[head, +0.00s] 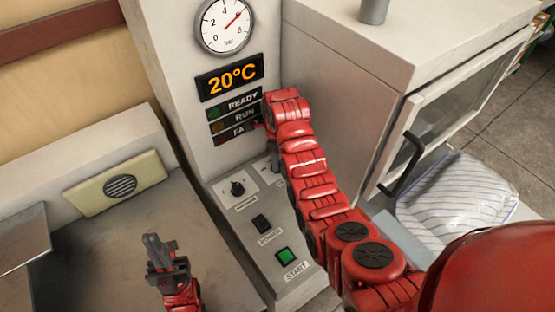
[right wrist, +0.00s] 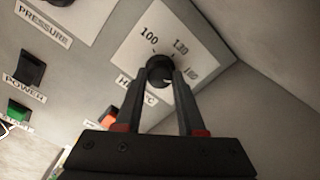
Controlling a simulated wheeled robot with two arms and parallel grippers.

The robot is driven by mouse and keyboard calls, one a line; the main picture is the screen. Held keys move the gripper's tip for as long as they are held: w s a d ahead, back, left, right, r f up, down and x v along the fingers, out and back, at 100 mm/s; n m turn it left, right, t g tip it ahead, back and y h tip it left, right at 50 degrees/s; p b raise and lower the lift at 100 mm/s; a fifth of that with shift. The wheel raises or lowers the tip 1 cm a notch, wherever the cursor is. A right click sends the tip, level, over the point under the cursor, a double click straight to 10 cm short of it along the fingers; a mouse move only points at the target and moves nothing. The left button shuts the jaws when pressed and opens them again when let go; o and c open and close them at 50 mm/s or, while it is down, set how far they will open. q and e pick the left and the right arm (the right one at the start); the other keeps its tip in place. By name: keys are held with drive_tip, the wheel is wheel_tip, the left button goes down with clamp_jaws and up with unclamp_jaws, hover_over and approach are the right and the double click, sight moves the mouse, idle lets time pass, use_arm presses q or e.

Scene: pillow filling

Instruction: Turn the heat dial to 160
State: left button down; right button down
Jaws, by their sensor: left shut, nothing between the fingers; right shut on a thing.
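The heat dial is a small dark knob (right wrist: 158,68) on a white plate (right wrist: 187,42) in the right wrist view. Marks 100, 130 and a third, blurred one stand around it; I cannot tell where its pointer aims. My right gripper (right wrist: 163,77) is shut on the knob, one finger on each side. In the head view my right arm hides most of the dial. My left gripper (head: 157,243) is shut and empty above the grey surface at lower left, well apart from the panel.
The control panel has a pressure knob (head: 237,188), a power switch (head: 261,223) and a lit green start button (head: 285,256). The display (head: 231,78) reads 20°C. An oven-like cabinet with a black handle (head: 403,163) and a striped pillow (head: 457,191) are at right.

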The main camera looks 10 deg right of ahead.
drive_tip(key=c, duration=0.5)
unclamp_jaws()
drive_tip(key=shift+r, duration=0.1)
wheel_tip(320, 180, up, 8)
drive_tip(key=p, duration=0.7)
drive_tip(key=shift+f+p, duration=0.25)
drive_tip(key=shift+p, duration=0.05)
drive_tip(key=shift+f, duration=0.15)
